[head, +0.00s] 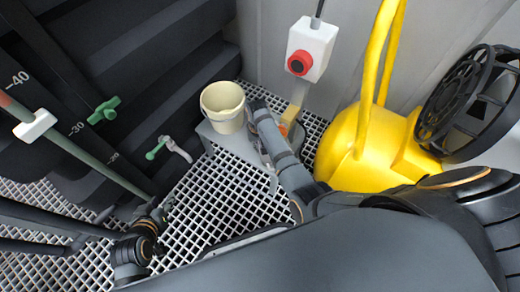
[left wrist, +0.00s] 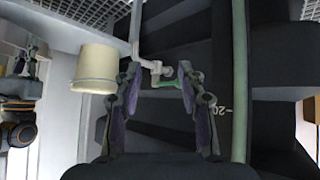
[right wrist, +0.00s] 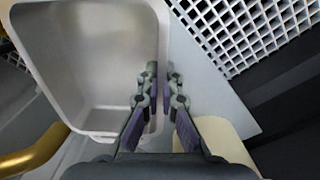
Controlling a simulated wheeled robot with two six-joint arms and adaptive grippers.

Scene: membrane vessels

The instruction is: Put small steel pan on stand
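The small steel pan (right wrist: 85,60), a grey rectangular open vessel with rounded corners, fills the left of the right wrist view. My right gripper (right wrist: 160,85) has one finger inside and one outside its right wall and looks shut on it. In the head view my right arm hides most of the pan and the right gripper (head: 258,106). The grey stand (head: 225,145) is a low flat platform beside the pan; its top shows in the right wrist view (right wrist: 212,85). My left gripper (left wrist: 162,90) is open and empty; in the head view it is low at left (head: 160,210).
A cream bucket (head: 223,108) stands on the stand. A yellow vessel (head: 350,150) is right of my right arm, and a red-button box (head: 312,48) hangs behind. Black steps, green-handled valves (head: 104,110) and a green pole are at left. White grating (head: 225,190) covers the floor.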

